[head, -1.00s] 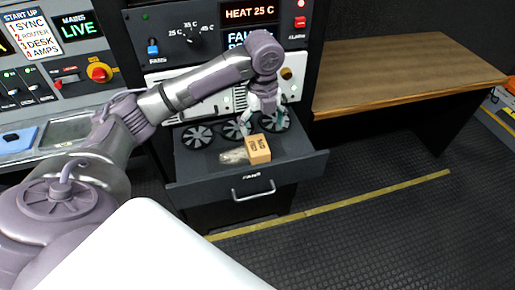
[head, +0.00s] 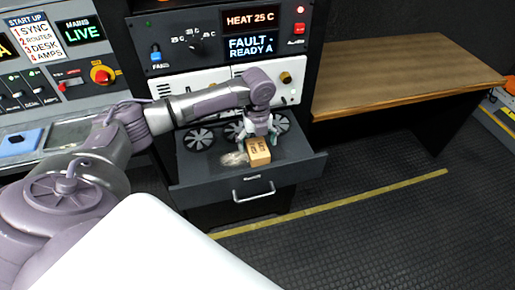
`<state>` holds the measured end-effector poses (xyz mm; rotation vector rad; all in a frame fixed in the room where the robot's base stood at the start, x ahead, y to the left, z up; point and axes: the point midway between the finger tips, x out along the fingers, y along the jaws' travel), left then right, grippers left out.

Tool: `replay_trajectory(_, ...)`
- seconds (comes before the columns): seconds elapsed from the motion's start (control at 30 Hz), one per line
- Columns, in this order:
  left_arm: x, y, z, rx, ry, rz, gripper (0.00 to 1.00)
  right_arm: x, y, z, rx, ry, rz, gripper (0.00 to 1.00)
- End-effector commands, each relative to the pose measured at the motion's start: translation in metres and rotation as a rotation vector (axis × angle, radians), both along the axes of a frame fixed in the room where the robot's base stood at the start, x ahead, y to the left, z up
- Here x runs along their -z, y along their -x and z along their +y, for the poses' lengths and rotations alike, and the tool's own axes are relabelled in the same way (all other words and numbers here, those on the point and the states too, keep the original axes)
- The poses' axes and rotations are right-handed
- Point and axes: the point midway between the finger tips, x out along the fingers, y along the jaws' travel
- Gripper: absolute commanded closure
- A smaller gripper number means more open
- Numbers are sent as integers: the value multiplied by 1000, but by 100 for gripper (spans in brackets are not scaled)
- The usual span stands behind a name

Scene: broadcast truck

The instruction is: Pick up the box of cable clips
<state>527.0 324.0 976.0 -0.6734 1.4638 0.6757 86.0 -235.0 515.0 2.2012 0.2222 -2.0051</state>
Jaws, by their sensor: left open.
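The small tan cardboard box (head: 259,155), which looks like the box of cable clips, stands in the open drawer (head: 210,180) near its front middle. Dark print shows on its top, too small to read. My left gripper (head: 260,138) points down just above and behind the box, its fingers apart. From this angle I cannot tell whether the fingertips reach around the box's sides. My right gripper is not in view.
A wooden desk (head: 400,75) stands to the right. The rack panel (head: 225,40) rises behind the drawer.

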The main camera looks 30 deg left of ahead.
Motion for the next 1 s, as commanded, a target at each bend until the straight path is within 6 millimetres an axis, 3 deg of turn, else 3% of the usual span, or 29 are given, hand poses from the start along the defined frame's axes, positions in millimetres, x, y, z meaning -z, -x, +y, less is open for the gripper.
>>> replay_trajectory(0.2, 21, 0, 0, 0, 0, 0, 8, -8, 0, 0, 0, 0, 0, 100)
replay_trajectory(0.43, 22, 0, 0, 0, 0, -1, 10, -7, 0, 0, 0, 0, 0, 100)
replay_trajectory(0.83, 22, 0, 0, 0, 0, -1, 76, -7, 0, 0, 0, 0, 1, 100)
replay_trajectory(1.0, 22, 0, 0, 0, 0, -1, 76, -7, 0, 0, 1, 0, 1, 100)
